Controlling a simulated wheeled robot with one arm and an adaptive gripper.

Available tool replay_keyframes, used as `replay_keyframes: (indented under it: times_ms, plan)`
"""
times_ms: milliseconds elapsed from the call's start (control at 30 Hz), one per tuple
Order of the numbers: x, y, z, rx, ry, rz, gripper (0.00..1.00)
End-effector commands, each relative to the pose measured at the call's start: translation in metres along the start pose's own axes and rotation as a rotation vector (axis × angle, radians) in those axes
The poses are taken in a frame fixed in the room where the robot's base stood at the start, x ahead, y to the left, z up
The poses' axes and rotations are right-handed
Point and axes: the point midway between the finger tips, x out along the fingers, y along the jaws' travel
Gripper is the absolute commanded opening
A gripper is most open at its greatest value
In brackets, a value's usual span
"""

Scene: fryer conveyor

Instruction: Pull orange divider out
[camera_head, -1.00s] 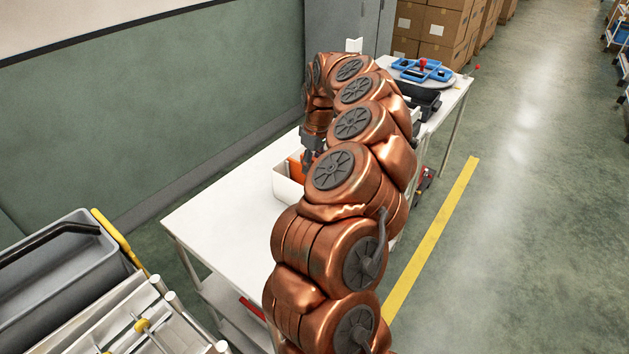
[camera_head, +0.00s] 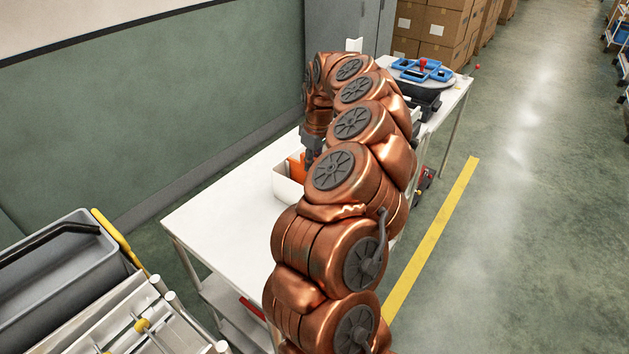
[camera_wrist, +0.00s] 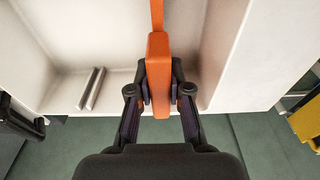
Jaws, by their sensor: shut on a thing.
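The orange divider (camera_wrist: 158,62) runs down the middle of the wrist view, and its thick end lies between my fingers. My gripper (camera_wrist: 159,95) is shut on that end, with one finger against each side. The divider stands in a white box (camera_wrist: 228,70), whose inner walls show on both sides. In the head view, part of the orange divider (camera_head: 297,168) shows inside the white box (camera_head: 286,188) on the table. My arm hides most of the box there, and only part of my gripper (camera_head: 311,155) shows.
The white table (camera_head: 215,215) is clear in front of the box. Blue frames on a round plate (camera_head: 425,75) and a black bin (camera_head: 422,98) stand at its far end. Two small metal bars (camera_wrist: 92,88) lie in the box. A grey bin (camera_head: 65,270) stands at the lower left.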

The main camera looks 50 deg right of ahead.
Motion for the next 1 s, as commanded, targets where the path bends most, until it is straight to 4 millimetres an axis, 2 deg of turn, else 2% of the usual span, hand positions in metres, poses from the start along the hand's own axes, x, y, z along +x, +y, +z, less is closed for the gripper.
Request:
replay_keyframes:
  times_ms: [1000]
  plan:
    - [-0.012, 0.000, -0.001, 0.000, 0.000, 0.001, 0.00]
